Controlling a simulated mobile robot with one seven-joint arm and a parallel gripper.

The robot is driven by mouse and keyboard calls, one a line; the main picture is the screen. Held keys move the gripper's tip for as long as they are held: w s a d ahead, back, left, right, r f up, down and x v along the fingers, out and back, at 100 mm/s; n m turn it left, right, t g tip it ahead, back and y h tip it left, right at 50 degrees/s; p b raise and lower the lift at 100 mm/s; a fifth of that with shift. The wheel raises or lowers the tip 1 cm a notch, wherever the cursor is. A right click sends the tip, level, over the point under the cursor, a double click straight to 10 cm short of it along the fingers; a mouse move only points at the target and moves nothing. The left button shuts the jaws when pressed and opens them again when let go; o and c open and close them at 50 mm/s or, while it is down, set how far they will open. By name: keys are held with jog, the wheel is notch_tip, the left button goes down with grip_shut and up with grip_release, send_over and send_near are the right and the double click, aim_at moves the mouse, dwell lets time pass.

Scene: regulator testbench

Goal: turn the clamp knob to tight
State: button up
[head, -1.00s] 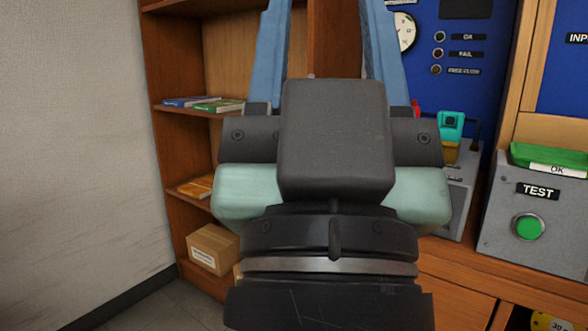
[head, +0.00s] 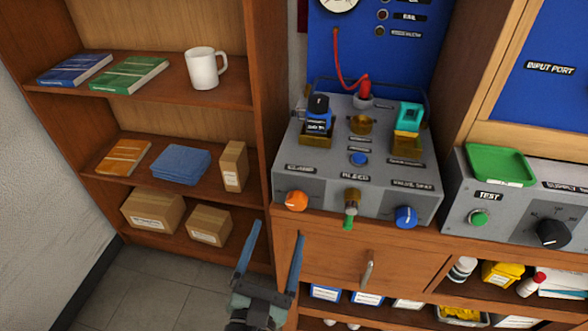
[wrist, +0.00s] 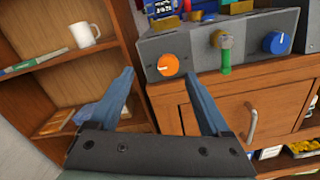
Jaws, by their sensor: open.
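An orange knob (head: 296,201), below a label that seems to read "CLAMP", is on the lower left front of the grey test bench (head: 335,195). It also shows in the wrist view (wrist: 169,65), with a pale mark on its face. My gripper (head: 278,229) is open and empty, below and left of the orange knob in the head view. In the wrist view its two blue fingers (wrist: 158,77) stand wide apart, with the knob beyond them, near the right fingertip. The gripper and knob appear apart. Which setting the knob is at cannot be read.
A green-tipped brass valve (head: 350,208) and a blue knob (head: 405,216) sit right of the orange knob. A wooden drawer with a metal handle (head: 367,272) is below. A shelf with a mug (head: 202,70) and boxes stands left. A test box (head: 500,225) stands right.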

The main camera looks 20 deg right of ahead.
aim_at(296, 205)
jog(key=w+d+n, duration=0.2)
jog(key=w+d+f+n+p, duration=0.1)
jog(key=w+d+n, duration=0.1)
jog(key=w, duration=0.1)
jog(key=w+d+f+n+p, duration=0.1)
jog(key=w+d+n, duration=0.1)
jog(key=shift+w+d, duration=0.15)
dwell(0.5)
jog(key=shift+p, duration=0.3)
grip_shut()
